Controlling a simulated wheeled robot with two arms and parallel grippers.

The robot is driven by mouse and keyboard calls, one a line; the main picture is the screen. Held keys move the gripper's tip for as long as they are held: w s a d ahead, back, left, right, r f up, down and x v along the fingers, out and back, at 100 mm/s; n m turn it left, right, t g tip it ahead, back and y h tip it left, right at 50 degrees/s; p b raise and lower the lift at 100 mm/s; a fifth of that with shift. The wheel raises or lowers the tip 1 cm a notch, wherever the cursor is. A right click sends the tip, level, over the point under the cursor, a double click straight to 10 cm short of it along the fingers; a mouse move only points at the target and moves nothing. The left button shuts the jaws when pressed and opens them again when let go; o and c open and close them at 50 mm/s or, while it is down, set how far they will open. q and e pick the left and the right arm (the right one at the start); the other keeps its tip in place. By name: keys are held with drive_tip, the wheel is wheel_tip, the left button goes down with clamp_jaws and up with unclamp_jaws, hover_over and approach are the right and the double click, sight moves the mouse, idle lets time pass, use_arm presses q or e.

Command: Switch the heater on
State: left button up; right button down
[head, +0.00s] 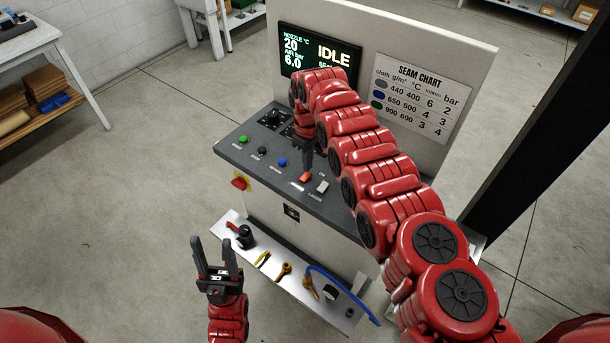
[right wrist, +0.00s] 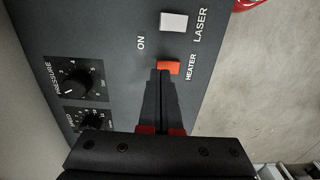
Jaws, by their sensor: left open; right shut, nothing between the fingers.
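The heater switch (head: 305,177) is a small orange-red rocker on the sloping dark panel. In the right wrist view the heater switch (right wrist: 169,67) sits beside the HEATER label, with ON printed to its left. My right gripper (head: 306,168) is shut and empty, pointing down at the switch. In the right wrist view the right gripper's tips (right wrist: 164,74) overlap the switch's near edge; I cannot tell whether they touch it. My left gripper (head: 213,241) is open and empty, in front of the tool shelf. The display (head: 318,50) reads IDLE, nozzle 20 °C, air 6.0 bar.
The white laser switch (head: 322,186) is beside the heater switch. Green, black and blue buttons (head: 281,162) line the panel's left part. A red stop knob (head: 240,183) is on the front. Tools lie on the metal shelf (head: 300,281) below. Pressure and speed knobs (right wrist: 82,78) are nearby.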

drive_tip(key=shift+f+b, duration=1)
drive_tip(key=shift+f, duration=0.05)
idle(0.4)
drive_tip(key=shift+r+p, duration=0.95)
drive_tip(key=shift+r, duration=0.35)
wheel_tip(320, 180, up, 2)
drive_tip(key=shift+r+p, duration=0.1)
drive_tip(key=shift+p, duration=0.4)
drive_tip(key=shift+r, duration=1.2)
drive_tip(key=shift+p, duration=0.35)
